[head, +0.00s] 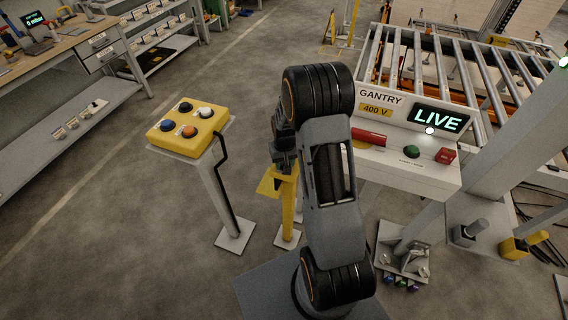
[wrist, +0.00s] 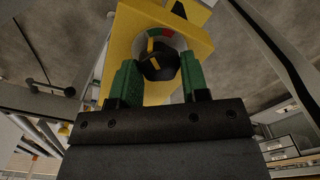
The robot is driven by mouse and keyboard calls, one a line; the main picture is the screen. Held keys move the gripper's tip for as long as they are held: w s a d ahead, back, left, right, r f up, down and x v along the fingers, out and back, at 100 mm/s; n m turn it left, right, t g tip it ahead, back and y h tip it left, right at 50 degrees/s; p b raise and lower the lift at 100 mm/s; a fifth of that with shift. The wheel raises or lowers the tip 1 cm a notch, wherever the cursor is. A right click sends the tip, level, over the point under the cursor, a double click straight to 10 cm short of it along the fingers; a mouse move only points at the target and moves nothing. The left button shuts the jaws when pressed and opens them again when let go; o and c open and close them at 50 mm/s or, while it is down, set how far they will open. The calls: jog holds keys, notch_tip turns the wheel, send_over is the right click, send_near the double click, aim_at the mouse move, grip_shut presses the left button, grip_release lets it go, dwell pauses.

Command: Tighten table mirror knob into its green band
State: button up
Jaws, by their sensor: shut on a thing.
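In the wrist view a black knob (wrist: 160,68) with a yellow pointer mark sits on a yellow plate (wrist: 122,38). A ring dial (wrist: 166,33) behind it shows grey with small red and green segments along its top. In the head view my gripper (head: 284,158) is by the top of a yellow post (head: 287,206); my arm hides the knob there.
A yellow button box (head: 188,128) on a grey pedestal stands to the left. A white gantry console (head: 400,165) with a lit LIVE display (head: 438,119) stands right, before a roller conveyor (head: 455,65). A workbench (head: 65,48) is at upper left. Open floor lies between.

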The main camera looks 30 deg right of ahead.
aim_at(284, 163)
jog(key=o, duration=0.9)
notch_tip(284, 163, up, 14)
jog(key=shift+f+b, duration=0.1)
jog(key=shift+b, duration=0.7)
jog(key=shift+a, duration=0.1)
